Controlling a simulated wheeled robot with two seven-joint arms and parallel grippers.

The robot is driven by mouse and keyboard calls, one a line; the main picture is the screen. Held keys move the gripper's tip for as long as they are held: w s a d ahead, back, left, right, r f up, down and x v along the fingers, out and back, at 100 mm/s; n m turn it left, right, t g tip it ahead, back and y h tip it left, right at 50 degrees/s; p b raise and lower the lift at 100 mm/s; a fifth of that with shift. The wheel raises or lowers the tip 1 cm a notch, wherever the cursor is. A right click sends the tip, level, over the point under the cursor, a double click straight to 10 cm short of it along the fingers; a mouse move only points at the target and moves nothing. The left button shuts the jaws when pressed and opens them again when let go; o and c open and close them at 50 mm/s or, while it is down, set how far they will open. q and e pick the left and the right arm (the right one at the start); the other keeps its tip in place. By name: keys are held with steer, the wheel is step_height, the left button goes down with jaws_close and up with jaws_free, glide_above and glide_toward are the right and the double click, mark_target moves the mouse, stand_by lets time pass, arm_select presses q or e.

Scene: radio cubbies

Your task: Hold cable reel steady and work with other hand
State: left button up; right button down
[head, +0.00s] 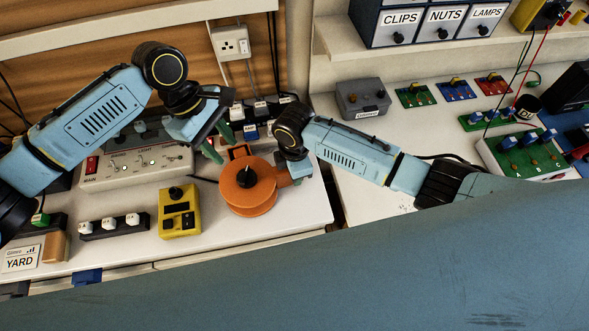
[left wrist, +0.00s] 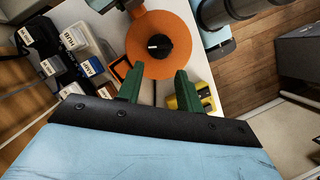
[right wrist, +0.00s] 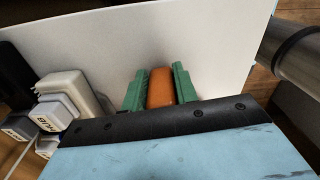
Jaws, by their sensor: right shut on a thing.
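The orange cable reel (head: 246,196) with a black centre knob sits on the white worktop, its top facing up; it also shows in the left wrist view (left wrist: 180,55). My right gripper (head: 290,178) is at the reel's right side. In the right wrist view its green fingers (right wrist: 160,88) are shut on an orange part of the reel. My left gripper (head: 216,143) is behind and left of the reel, near an orange square frame at its back edge. Its green fingers (left wrist: 154,88) are apart in the left wrist view, with nothing between them.
A yellow meter (head: 180,212) stands left of the reel. A grey control box (head: 138,163) and several labelled plugs (head: 251,130) are behind. A wall socket (head: 231,42) is above. Some worktop in front of the reel is clear.

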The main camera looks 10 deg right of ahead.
mark_target(245, 174)
arm_select(q)
steer(key=o, duration=0.4)
steer(key=shift+s+d+r, duration=0.1)
steer(key=shift+s+d, duration=0.15)
steer(key=shift+o, duration=1.2)
steer(key=s+d+r+y, duration=0.1)
steer(key=d+m+t+y, duration=0.1)
steer(key=shift+s+d+r+t+y, duration=0.15)
steer(key=shift+s+r+t+y, duration=0.15)
steer(key=shift+s+r, duration=0.1)
steer(key=shift+t+y, duration=0.3)
steer(key=shift+t, duration=0.1)
steer(key=f, duration=1.1)
steer(key=shift+s+d, duration=0.15)
steer(key=shift+d, duration=0.05)
steer(key=c, duration=1)
